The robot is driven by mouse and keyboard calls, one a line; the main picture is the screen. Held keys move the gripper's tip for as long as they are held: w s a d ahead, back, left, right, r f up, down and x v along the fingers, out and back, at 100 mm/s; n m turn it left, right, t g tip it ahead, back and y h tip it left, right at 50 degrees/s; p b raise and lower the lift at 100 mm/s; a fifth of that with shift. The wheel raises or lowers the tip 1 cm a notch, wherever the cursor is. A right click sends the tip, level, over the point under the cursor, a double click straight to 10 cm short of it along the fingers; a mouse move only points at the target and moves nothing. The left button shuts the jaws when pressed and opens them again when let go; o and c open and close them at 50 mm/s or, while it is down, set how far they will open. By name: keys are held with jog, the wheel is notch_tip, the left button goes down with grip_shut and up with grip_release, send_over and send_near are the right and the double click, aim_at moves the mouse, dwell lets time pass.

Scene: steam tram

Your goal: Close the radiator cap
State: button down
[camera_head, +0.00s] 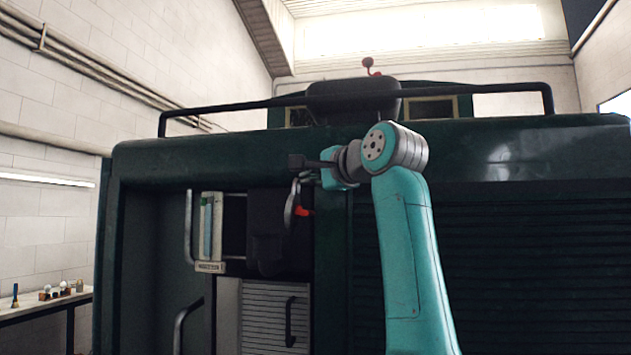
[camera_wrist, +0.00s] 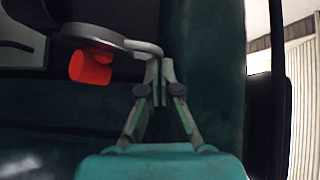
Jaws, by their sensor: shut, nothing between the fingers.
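A round grey cap (camera_head: 290,204) with a red knob (camera_head: 304,211) appears to be the radiator cap. It stands roughly upright, seen nearly edge-on, beside a dark housing (camera_head: 266,235) on the tram front. In the wrist view, the cap (camera_wrist: 94,34) has a grey arm at its right end, and the red knob (camera_wrist: 90,67) sticks out from its lower face. My gripper (camera_head: 304,177) is near the top of the cap. In the wrist view, my gripper (camera_wrist: 154,68) is shut and empty, its fingertips close to the grey arm. I cannot tell whether they touch it.
The dark green tram front (camera_head: 230,160) fills the middle, with a black rail (camera_head: 480,90) above it. A gauge panel (camera_head: 209,235) and black handles (camera_head: 290,320) lie left of and below the cap. A bench (camera_head: 45,304) with small items stands at far left.

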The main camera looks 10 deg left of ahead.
jog(key=shift+a+n+g+h, duration=1.3)
jog(key=shift+a+n+h, duration=1.05)
jog(key=shift+a, duration=3.35)
jog(key=a+f+h, duration=0.2)
jog(key=a+f, duration=0.3)
jog(key=f, duration=0.3)
jog(key=shift+w+a+f+n+g, duration=0.2)
jog(key=shift+w+n+g, duration=0.1)
jog(key=shift+n, duration=0.15)
jog(key=shift+d+h, duration=0.1)
jog(key=shift+h, duration=0.15)
